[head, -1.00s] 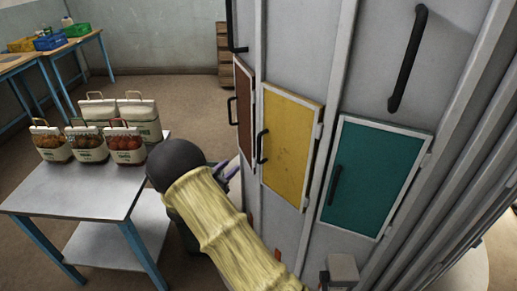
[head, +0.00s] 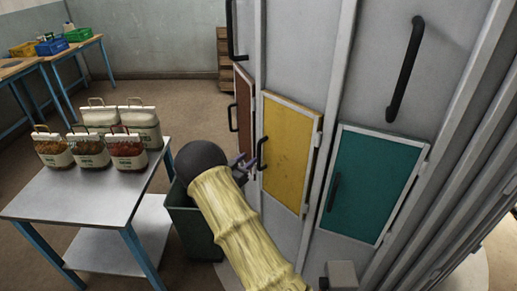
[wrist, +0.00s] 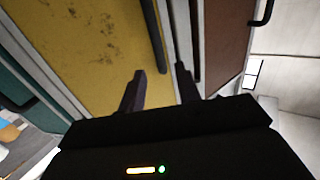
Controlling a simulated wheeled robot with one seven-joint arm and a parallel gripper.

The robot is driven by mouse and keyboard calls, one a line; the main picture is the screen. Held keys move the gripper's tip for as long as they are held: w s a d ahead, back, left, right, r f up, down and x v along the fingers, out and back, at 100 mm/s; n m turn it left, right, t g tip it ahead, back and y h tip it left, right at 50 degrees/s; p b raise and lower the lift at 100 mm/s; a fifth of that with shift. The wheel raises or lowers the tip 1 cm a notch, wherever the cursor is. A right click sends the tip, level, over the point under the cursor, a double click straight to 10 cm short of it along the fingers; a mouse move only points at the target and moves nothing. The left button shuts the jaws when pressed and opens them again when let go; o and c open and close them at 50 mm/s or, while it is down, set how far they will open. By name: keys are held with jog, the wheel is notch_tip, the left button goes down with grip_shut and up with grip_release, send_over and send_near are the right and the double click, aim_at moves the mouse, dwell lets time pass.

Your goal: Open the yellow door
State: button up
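The yellow door (head: 286,150) is shut in its white frame on the grey cabinet. Its black bar handle (head: 262,153) is on its left edge; the wrist view also shows this handle (wrist: 153,38) at the yellow panel's edge. My gripper (head: 246,164) is just left of the handle, at about its height. In the wrist view its dark fingers (wrist: 160,72) are spread with nothing seen gripped. The handle's end appears between the fingertips in that picture; whether they touch it or reach around it, I cannot tell.
A brown door (head: 243,108) is left of the yellow one and a teal door (head: 372,185) right of it. A grey table (head: 75,205) with several food bags (head: 128,150) stands left. A dark green bin (head: 195,232) is below my arm.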

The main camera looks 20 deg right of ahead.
aim_at(258, 150)
jog(key=p+x, duration=0.1)
jog(key=x, duration=0.6)
jog(key=shift+w+d, duration=0.3)
jog(key=shift+c, duration=0.4)
grip_shut()
